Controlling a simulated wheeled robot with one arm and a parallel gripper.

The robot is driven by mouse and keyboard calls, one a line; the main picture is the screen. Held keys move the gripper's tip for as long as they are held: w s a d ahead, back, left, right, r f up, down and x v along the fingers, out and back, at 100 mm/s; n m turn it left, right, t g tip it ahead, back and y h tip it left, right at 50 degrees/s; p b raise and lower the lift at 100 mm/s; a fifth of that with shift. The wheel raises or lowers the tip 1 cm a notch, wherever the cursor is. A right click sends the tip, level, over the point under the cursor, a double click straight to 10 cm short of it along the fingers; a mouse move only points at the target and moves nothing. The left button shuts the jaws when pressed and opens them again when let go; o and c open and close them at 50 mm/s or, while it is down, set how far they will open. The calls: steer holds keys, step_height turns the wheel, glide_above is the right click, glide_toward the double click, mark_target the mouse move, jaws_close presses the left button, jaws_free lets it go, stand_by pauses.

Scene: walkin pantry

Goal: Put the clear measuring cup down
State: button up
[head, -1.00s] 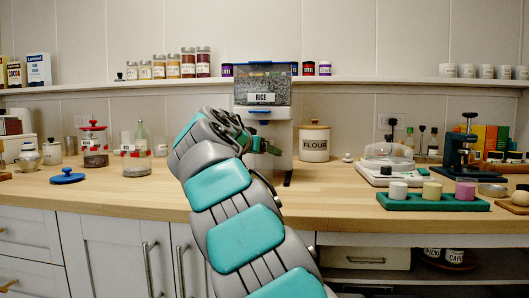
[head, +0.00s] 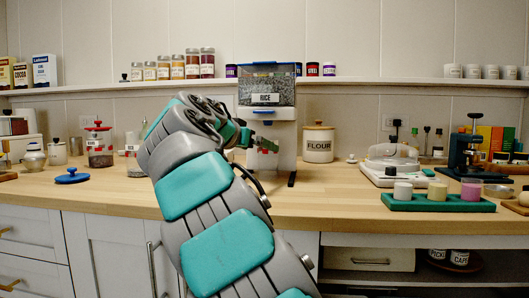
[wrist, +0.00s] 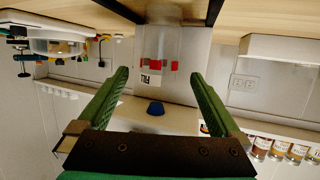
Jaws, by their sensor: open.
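The clear measuring cup (wrist: 172,48) shows in the wrist view as a see-through vessel with red marks and a dark-lettered label. The picture is upside down there, and the cup appears upright in front of the white dispenser body; its exact contact below is unclear. My gripper (wrist: 158,75) has its two green fingers spread wide, with the cup beyond and between the tips. In the head view my gripper (head: 262,143) is in front of the rice dispenser (head: 266,84), below its blue spout; the cup is mostly hidden there.
A flour canister (head: 318,145) stands right of the dispenser. A green tray (head: 435,204) with coloured cups, a scale (head: 385,177) and a blue lid (head: 72,176) are on the wooden counter (head: 330,190). The counter front at centre right is clear.

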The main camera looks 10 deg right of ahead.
steer(key=v, duration=0.5)
stand_by(1.1)
